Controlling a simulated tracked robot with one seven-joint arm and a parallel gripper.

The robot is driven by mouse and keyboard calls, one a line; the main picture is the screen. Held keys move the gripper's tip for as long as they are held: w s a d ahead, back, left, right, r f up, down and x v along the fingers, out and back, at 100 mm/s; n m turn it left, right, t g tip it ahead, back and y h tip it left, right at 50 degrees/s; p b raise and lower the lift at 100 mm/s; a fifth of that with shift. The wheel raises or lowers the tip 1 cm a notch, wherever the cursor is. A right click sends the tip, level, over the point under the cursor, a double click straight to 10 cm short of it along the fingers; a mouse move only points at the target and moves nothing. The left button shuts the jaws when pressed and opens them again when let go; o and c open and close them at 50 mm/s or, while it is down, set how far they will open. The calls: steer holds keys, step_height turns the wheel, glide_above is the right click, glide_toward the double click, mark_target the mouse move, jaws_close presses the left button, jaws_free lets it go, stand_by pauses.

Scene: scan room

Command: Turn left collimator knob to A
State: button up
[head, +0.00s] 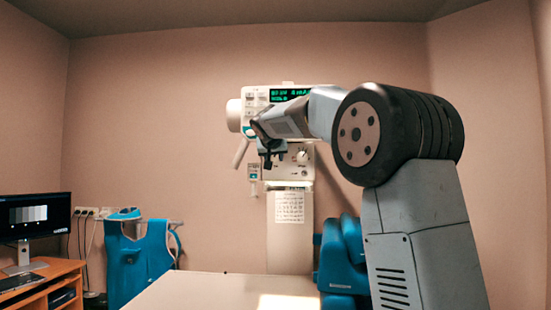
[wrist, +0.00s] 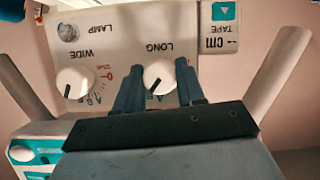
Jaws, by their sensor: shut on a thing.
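The collimator panel (head: 290,172) faces me under the display head; my gripper (head: 268,158) is in front of its left part, hiding the left knob there. The wrist view shows the panel upside down. In it, my gripper (wrist: 158,68) has one finger on each side of the white LONG knob (wrist: 160,75) and is shut on it. That knob's black pointer line slants toward the lower left. The scale around it is mostly hidden by the fingers.
A lamp button (wrist: 67,32) and a tape slot label (wrist: 222,12) are beside the knobs. Grey handles (wrist: 275,75) flank the panel. Below are a pale table (head: 215,292), a blue apron (head: 138,258) and a desk with a monitor (head: 32,216).

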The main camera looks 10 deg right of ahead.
steer(key=n+h, duration=0.1)
steer(key=n, duration=0.1)
steer(key=n+h, duration=0.2)
steer(key=shift+a+g, duration=0.2)
steer(key=shift+g, duration=0.2)
steer(key=shift+f+n, duration=0.1)
steer(key=shift+n, duration=0.2)
steer(key=o, duration=0.8)
steer(key=shift+a, duration=0.1)
steer(key=shift+o, duration=1.2)
steer(key=v, duration=1.3)
steer(key=shift+s+a, duration=0.15)
steer(key=shift+s, duration=0.1)
